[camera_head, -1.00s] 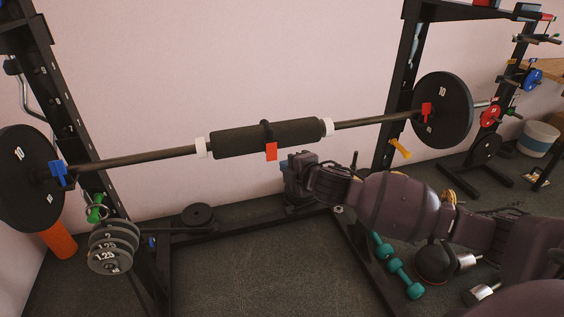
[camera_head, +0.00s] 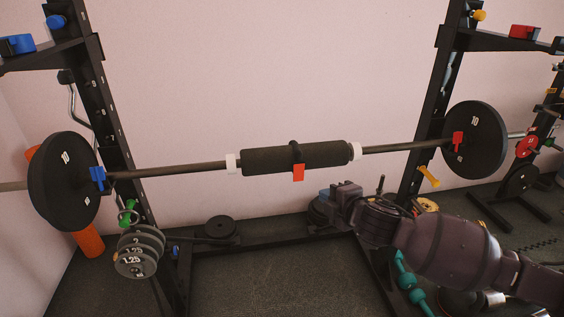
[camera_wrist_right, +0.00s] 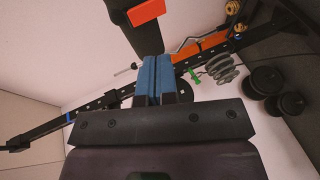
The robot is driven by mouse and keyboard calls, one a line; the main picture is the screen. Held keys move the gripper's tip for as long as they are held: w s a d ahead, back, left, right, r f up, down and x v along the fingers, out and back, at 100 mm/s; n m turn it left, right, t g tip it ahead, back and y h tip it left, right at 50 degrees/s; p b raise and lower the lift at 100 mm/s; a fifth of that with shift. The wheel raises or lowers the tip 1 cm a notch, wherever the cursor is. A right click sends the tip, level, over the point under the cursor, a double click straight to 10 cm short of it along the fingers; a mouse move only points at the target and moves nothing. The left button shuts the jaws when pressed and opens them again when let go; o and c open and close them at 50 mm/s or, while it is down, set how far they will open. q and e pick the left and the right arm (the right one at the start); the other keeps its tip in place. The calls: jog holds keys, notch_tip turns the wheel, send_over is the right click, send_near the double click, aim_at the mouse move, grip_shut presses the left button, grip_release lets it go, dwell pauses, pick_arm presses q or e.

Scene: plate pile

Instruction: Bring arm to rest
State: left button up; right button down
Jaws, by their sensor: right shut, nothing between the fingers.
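My right arm (camera_head: 440,245) comes in from the lower right in the head view. Its gripper (camera_head: 330,200) is in front of the rack, below and apart from the barbell pad. In the right wrist view the two blue fingers of this gripper (camera_wrist_right: 155,75) are together with nothing between them. My left gripper does not show in any view.
A barbell with a black pad (camera_head: 270,158) rests across the rack, a black plate (camera_head: 64,180) at its left and another (camera_head: 474,139) at its right. Small grey plates (camera_head: 138,250) hang at the left. Green dumbbells (camera_head: 408,284) lie below my arm. Floor at the front middle is clear.

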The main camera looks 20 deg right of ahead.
jog(key=s+a+f+m+g, duration=0.1)
jog(key=s+a+f+m, duration=0.2)
jog(key=s+f+m, duration=0.5)
jog(key=s+a+f+m+g+h, duration=0.1)
jog(key=s+a+f+m+g, duration=0.1)
jog(key=s+f+m, duration=0.6)
jog(key=s+f, duration=0.3)
jog(key=s, duration=0.2)
jog(key=s+a+f, duration=0.1)
jog(key=s+f, duration=0.1)
jog(key=s, duration=0.3)
jog(key=shift+s+a+f+g, duration=0.2)
jog(key=shift+a+f+g, duration=0.1)
jog(key=shift+f, duration=0.1)
jog(key=shift+s+d+m+p, duration=0.1)
jog(key=shift+d+m+p, duration=0.05)
jog(key=shift+m+p, duration=0.15)
